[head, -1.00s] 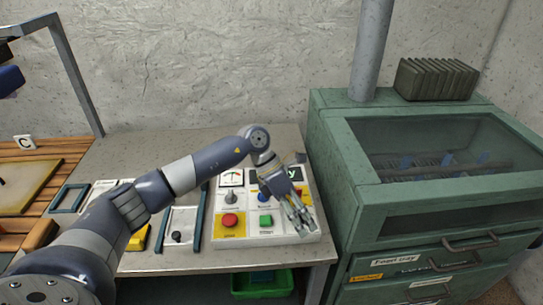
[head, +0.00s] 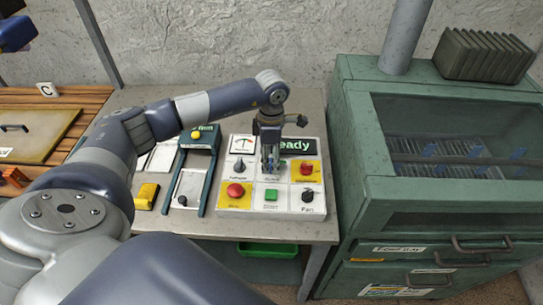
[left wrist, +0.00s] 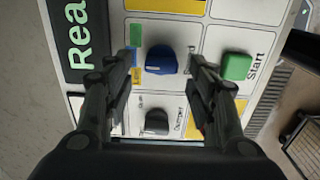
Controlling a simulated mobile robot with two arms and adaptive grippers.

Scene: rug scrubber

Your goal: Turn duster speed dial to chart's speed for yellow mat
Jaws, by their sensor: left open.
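The blue dial (left wrist: 160,61) sits on a white control panel (head: 255,209). A white mark shows on its left side, facing small coloured labels; its printed name is mostly covered. My left gripper (head: 269,166) points down over the panel and hides the dial in the head view. In the left wrist view its open fingers (left wrist: 164,64) stand on either side of the dial; I cannot tell whether they touch it. A yellowish mat or board (head: 35,128) lies on wooden slats at the left. I cannot make out a readable speed chart. My right gripper is not in view.
Beside the dial are a green Start button (left wrist: 237,66) and a grey Damper knob (left wrist: 157,122). Red buttons (head: 235,190) and a black Fan knob (head: 308,195) are close by. A green cabinet (head: 350,160) stands right of the table.

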